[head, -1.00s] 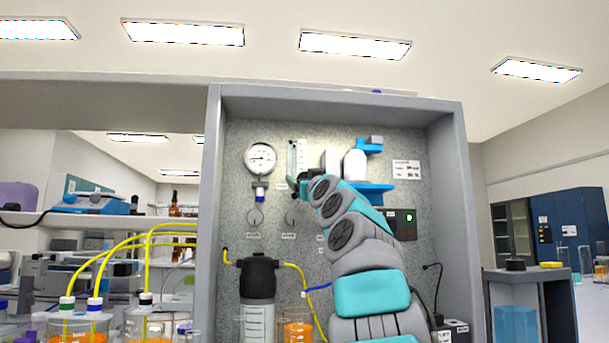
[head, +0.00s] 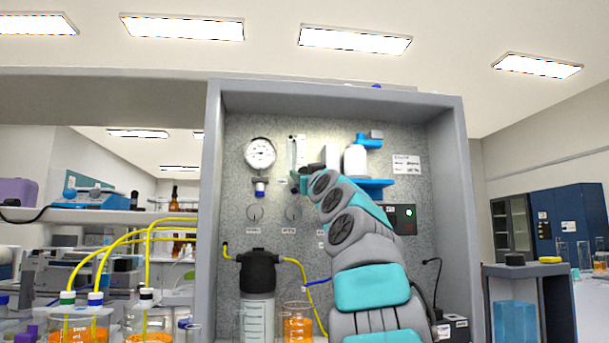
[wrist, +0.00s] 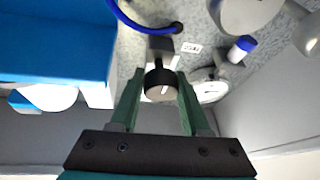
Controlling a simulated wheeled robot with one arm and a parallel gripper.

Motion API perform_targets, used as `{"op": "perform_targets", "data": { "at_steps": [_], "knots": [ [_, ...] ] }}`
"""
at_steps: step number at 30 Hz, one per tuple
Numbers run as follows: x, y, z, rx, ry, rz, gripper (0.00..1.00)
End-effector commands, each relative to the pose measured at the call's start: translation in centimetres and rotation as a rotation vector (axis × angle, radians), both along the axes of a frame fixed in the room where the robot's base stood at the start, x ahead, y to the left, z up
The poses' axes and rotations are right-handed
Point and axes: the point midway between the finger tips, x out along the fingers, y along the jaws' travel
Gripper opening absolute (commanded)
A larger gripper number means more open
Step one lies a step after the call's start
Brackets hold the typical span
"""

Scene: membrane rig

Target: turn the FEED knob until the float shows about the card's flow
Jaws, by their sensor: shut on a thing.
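In the wrist view a round black knob (wrist: 161,86) with a white pointer line sits between the two green fingers of my gripper (wrist: 159,92). The gripper is shut on this knob. A small label (wrist: 191,47) beside it is too small to read. In the head view my gripper (head: 301,183) is at the panel, just below the clear upright flow tube (head: 297,152); it hides the knob there. The float's height cannot be made out. A white card (head: 406,165) with dark print is on the panel at right, its text unreadable.
A round gauge (head: 260,153) is left of the tube. A blue bracket (head: 375,184) and white cylinder (head: 355,160) are close on the right. The panel is framed by grey side walls (head: 211,200). A blue tube (wrist: 145,24) curves near the knob in the wrist view.

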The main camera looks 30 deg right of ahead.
Motion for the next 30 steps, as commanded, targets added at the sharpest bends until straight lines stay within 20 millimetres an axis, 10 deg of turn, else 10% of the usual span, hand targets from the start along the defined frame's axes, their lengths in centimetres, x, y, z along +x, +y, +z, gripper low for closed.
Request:
{"op": "perform_targets", "data": {
  "at_steps": [30],
  "knots": [
    [-0.15, -0.05, 0.12, 0.412, -0.203, -0.006, 0.00]
  ]
}}
